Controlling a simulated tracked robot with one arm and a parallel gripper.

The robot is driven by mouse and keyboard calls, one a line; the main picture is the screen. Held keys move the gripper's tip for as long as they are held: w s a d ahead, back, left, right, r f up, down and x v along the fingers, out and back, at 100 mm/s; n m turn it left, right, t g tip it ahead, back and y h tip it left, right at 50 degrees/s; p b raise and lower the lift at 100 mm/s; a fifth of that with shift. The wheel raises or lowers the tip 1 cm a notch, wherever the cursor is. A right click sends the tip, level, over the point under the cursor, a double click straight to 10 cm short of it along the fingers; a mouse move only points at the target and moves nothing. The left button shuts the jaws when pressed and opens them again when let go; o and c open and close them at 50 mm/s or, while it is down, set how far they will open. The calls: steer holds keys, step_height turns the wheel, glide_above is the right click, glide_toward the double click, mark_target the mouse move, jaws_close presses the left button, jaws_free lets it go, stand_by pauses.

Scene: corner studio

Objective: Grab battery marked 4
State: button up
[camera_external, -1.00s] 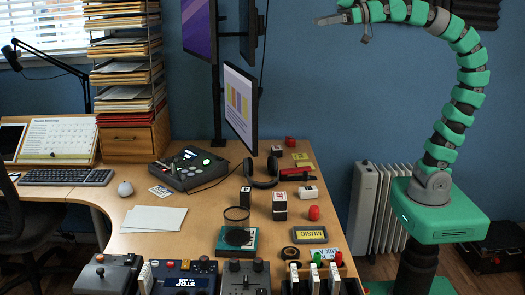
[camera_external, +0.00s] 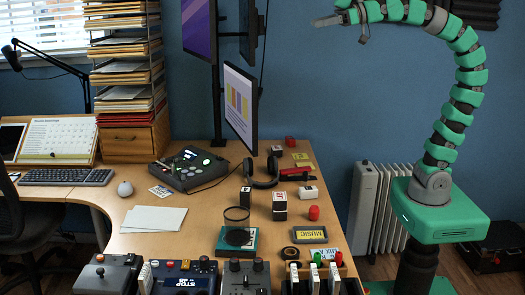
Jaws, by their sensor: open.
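My gripper (camera_external: 340,25) is open and empty, high in front of the blue wall, well above the desk and right of the monitors. Several small blocks that may be batteries stand on the desk.
Headphones (camera_external: 263,173), a red cylinder (camera_external: 314,213), a tape roll (camera_external: 290,252) and a yellow MUSIC cassette (camera_external: 317,237) lie nearby. Monitors (camera_external: 240,108) rise at the desk's back. Control boxes (camera_external: 246,278) crowd the front. A radiator (camera_external: 366,207) stands right of the desk.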

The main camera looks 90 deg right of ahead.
steer(key=w+f+n+g+p, duration=0.1)
steer(key=w+f+n+g, duration=0.3)
steer(key=w+f, duration=0.6)
steer(key=n+g+p, duration=0.3)
steer(key=n+g, duration=0.5)
glide_above(247, 190)
step_height(247, 190, down, 26)
step_height(247, 190, down, 14)
steer(key=n+g, duration=0.3)
steer(key=n, duration=0.1)
steer(key=shift+d+f, duration=0.15)
step_height(247, 190, down, 7)
steer(key=shift+f, duration=0.15)
steer(key=shift+w+f+b, duration=0.15)
steer(key=shift+f+b, duration=0.05)
steer(key=shift+f, duration=1.15)
steer(key=shift+w+f+b, duration=0.1)
steer(key=shift+f+b, duration=0.1)
steer(key=shift+f, duration=1.1)
steer(key=c, duration=1.3)
steer(key=shift+o, duration=0.2)
steer(key=shift+r, duration=0.15)
